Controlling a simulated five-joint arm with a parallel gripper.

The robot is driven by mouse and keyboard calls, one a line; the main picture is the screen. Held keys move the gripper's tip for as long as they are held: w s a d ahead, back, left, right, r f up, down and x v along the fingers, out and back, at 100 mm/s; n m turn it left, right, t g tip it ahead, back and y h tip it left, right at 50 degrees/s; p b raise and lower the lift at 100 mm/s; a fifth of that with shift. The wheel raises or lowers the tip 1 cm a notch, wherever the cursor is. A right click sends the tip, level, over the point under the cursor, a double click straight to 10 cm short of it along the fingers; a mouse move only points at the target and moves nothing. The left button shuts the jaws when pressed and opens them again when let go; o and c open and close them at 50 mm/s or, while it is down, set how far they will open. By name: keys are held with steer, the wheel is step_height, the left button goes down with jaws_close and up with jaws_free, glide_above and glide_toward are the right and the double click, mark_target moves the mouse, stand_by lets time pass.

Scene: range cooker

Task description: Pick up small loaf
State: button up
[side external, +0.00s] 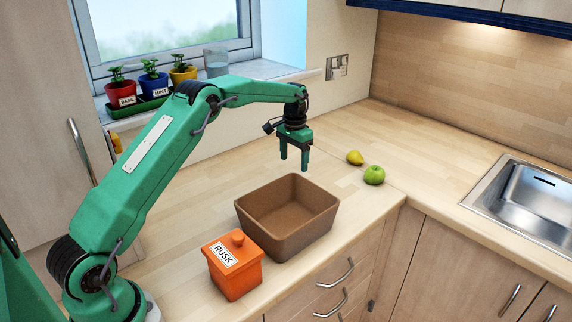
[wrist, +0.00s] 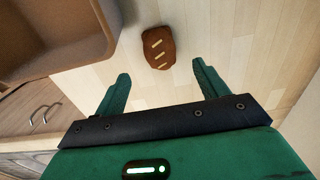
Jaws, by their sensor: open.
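The small loaf (wrist: 158,47) is brown with pale slashes across its top. In the wrist view it lies on the wooden worktop, ahead of and between my fingers, apart from both. My gripper (side external: 294,168) is open and empty, pointing down above the worktop behind the brown bin in the side view. Its two green fingers also show in the wrist view (wrist: 162,85). I cannot make out the loaf in the side view; it seems hidden there.
An open brown bin (side external: 262,236) stands in front of my gripper, with an orange RUSK jar (side external: 234,278) beside it. A yellow pear (side external: 355,158) and a green apple (side external: 374,175) lie to the right. A sink (side external: 530,205) is at far right. Potted herbs (side external: 152,85) line the windowsill.

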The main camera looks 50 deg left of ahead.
steer(key=shift+s+f, duration=0.15)
steer(key=shift+f, duration=3.8)
steer(key=c, duration=1.1)
steer(key=shift+r, duration=0.15)
step_height(320, 180, up, 18)
steer(key=shift+f, duration=0.1)
steer(key=shift+s+d, duration=0.1)
